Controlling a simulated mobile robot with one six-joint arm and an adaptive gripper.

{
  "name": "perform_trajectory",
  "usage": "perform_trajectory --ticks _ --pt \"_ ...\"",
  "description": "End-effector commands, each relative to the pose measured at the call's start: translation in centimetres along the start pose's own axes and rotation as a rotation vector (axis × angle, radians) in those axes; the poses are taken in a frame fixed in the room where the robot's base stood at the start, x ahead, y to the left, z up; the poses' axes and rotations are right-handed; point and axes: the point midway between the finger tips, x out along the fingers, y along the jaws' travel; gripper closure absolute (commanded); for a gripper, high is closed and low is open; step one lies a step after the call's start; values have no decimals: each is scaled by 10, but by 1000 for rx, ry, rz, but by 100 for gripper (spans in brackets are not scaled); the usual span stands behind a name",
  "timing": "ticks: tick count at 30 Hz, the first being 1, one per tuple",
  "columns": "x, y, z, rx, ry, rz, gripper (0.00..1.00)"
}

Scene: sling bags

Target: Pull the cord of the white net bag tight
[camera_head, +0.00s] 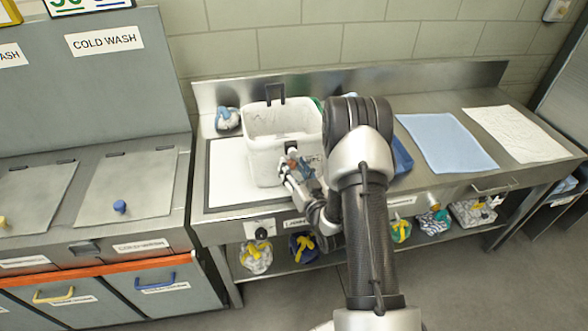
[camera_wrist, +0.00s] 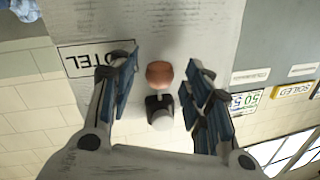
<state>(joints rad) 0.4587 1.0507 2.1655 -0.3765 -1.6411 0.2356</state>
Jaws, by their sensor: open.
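The white bag (camera_head: 262,150) stands open-mouthed on the bench, below a black hook-like bracket (camera_head: 275,92). Its pale side fills the middle of the wrist view (camera_wrist: 185,25), with a printed label reading "TEL" (camera_wrist: 88,60). A brown bead (camera_wrist: 159,73) and a black cord stopper with a grey end (camera_wrist: 160,112) show in front of that side. My gripper (camera_wrist: 163,72) is open, with one finger on each side of the bead and gaps between. In the head view my gripper (camera_head: 296,172) is at the bag's front right. The cord's run is hard to make out.
A blue and white bundle (camera_head: 227,119) lies left of the bag. A blue tray (camera_head: 402,157), a light blue cloth (camera_head: 447,143) and a white cloth (camera_head: 515,133) lie to the right. Tied bundles (camera_head: 257,257) sit on the lower shelf. Wash cabinets (camera_head: 130,185) stand left.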

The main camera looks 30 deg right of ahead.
Motion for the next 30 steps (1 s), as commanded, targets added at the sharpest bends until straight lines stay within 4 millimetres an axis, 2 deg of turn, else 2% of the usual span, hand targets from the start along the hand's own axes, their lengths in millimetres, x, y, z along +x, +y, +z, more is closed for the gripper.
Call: perform_trajectory --ticks 8,27,30 --pt "2 0 0 0 -1 1 55" --pt "1 0 0 0 -1 1 97" --pt "1 0 0 0 -1 1 100"
